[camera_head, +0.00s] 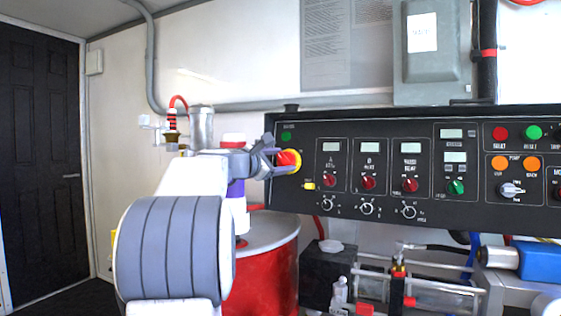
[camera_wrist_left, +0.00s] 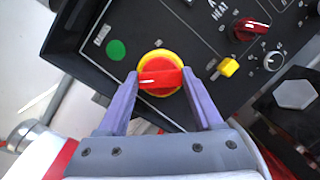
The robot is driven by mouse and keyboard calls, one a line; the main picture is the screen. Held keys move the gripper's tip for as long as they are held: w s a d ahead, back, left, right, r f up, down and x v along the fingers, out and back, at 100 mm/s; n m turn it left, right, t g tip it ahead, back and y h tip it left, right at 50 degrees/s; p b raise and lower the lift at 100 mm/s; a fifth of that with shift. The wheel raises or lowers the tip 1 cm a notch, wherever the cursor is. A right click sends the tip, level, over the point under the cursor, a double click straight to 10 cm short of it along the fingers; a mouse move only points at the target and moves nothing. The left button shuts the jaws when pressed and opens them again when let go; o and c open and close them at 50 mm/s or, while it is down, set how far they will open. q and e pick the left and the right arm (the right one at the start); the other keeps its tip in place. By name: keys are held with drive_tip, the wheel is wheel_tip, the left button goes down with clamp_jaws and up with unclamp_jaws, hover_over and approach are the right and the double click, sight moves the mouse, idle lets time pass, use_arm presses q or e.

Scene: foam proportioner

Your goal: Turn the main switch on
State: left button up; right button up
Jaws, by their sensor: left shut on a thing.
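The main switch is a red rotary handle on a round yellow base at the left end of the black control panel, seen in the head view (camera_head: 290,159) and in the wrist view (camera_wrist_left: 160,80). My left gripper (camera_head: 280,157) reaches it from the left. In the wrist view my gripper (camera_wrist_left: 160,84) has one finger at each end of the red handle, and it is shut on it. The handle lies across the picture there, nearly in line between the fingertips. A green round light (camera_wrist_left: 116,50) beside the switch is visible. My right gripper is not in view.
The black panel (camera_head: 350,208) carries several red knobs, white-marked dials and displays to the right of the switch. A yellow toggle (camera_wrist_left: 229,67) sits close to the switch. A red drum (camera_head: 262,275) stands below, with pipes and a pump at the lower right.

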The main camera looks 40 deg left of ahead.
use_arm(q)
drive_tip(key=shift+m, duration=0.4)
drive_tip(key=m+g+h, duration=0.1)
drive_tip(key=m, duration=0.3)
drive_tip(key=m+g, duration=0.1)
drive_tip(key=m, duration=0.3)
drive_tip(key=shift+m+p, duration=0.35)
drive_tip(key=shift+m, duration=0.05)
drive_tip(key=m+g+p, duration=0.1)
drive_tip(key=m, duration=0.3)
drive_tip(key=shift+r, duration=0.1)
drive_tip(key=m+g, duration=0.1)
drive_tip(key=m, duration=0.2)
drive_tip(key=shift+m, duration=0.4)
drive_tip(key=shift+y, duration=0.4)
drive_tip(key=o, duration=1.4)
drive_tip(key=shift+c, duration=0.2)
